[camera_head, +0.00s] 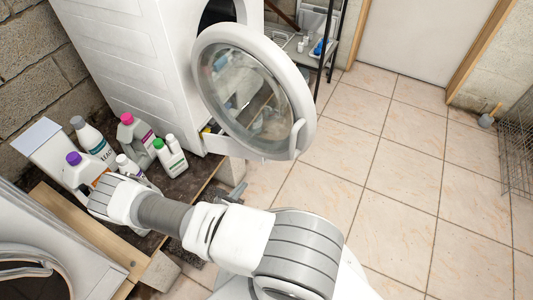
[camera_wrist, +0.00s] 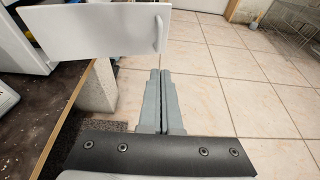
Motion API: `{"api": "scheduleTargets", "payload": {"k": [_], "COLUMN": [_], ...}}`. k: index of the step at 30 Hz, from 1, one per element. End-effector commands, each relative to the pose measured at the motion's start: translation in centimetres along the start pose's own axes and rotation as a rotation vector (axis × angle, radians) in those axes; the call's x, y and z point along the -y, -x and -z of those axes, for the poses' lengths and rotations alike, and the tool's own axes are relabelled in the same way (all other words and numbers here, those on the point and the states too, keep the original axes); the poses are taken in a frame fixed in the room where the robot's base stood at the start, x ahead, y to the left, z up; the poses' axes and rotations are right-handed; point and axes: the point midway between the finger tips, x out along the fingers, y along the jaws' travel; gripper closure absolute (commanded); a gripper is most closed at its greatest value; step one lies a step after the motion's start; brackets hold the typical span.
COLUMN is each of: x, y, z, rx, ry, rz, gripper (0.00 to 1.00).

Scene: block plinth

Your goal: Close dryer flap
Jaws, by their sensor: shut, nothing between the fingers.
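A white rectangular flap (camera_wrist: 95,32) with a vertical handle (camera_wrist: 158,33) near its right end stands out from the dryer front in the wrist view. In the head view, a strip of this flap (camera_head: 240,147) seems to show low on the white dryer (camera_head: 135,50), below the round glass door (camera_head: 255,90), which hides part of it. My gripper (camera_wrist: 160,72) is shut and empty. Its grey fingertips are below and in front of the flap, near the handle end, apparently apart from it. It also shows as grey fingers (camera_head: 232,193) in the head view.
The round door is swung open. Another machine (camera_head: 60,245) is at lower left. A shelf (camera_head: 318,40) stands behind.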

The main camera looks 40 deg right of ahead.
Motion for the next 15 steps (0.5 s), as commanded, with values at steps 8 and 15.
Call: {"api": "scheduleTargets", "payload": {"k": [8,15], "x": [0.0,0.0], "y": [-0.1,-4.4], "z": [0.6,0.6], "rx": [0.018,0.018], "ry": [0.012,0.011], "rz": [-0.045,-0.040], "gripper": [1.00,1.00]}}
